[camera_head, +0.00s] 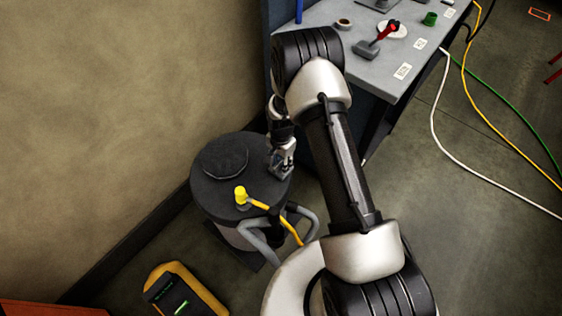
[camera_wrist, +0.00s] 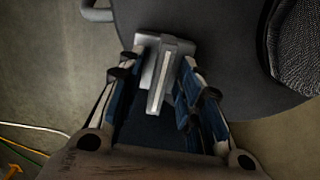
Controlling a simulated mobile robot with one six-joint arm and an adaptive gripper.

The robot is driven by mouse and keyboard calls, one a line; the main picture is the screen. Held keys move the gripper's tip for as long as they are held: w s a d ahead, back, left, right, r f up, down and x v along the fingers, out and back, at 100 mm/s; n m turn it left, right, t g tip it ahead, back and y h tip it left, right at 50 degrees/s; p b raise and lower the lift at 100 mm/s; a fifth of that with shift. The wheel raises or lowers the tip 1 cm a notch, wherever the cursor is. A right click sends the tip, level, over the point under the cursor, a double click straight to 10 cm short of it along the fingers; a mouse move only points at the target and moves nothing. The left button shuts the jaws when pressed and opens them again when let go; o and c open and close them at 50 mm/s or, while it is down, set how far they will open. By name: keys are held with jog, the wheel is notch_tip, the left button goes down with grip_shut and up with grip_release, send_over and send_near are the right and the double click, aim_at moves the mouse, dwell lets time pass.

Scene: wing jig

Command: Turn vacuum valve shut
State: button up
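The dark vacuum drum (camera_head: 215,205) stands on the floor by the wall, with a round black cap on its top. In the wrist view the drum's top (camera_wrist: 225,40) fills the upper part. A grey valve lever (camera_wrist: 158,85) on a grey block sits near the drum's edge. My gripper (camera_wrist: 160,68) is open, with one blue-padded finger on each side of the lever and a gap showing beside it. In the head view my gripper (camera_head: 283,160) is low over the drum's right side and hides the lever.
A yellow fitting (camera_head: 241,196) with a yellow hose sits on the drum top, near grey tube handles (camera_head: 262,245). A yellow-black device (camera_head: 180,290) lies on the floor in front. A workbench (camera_head: 400,65) stands behind my arm. Hoses (camera_head: 470,170) cross the floor at right.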

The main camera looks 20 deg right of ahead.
notch_tip(320, 180, up, 12)
dwell(0.5)
jog(key=shift+r, duration=0.1)
notch_tip(320, 180, up, 13)
jog(key=n+t, duration=0.1)
jog(key=n, duration=0.1)
send_over(281, 162)
jog(key=s, duration=0.2)
jog(key=s+r+n+t, duration=0.1)
jog(key=s+r+n, duration=0.2)
jog(key=s+r, duration=0.6)
jog(key=s+r+n+t, duration=0.2)
jog(key=s+r+n, duration=0.4)
jog(key=s+r, duration=0.4)
jog(key=s, duration=0.6)
jog(key=shift+s+t, duration=0.25)
jog(key=shift+t, duration=0.05)
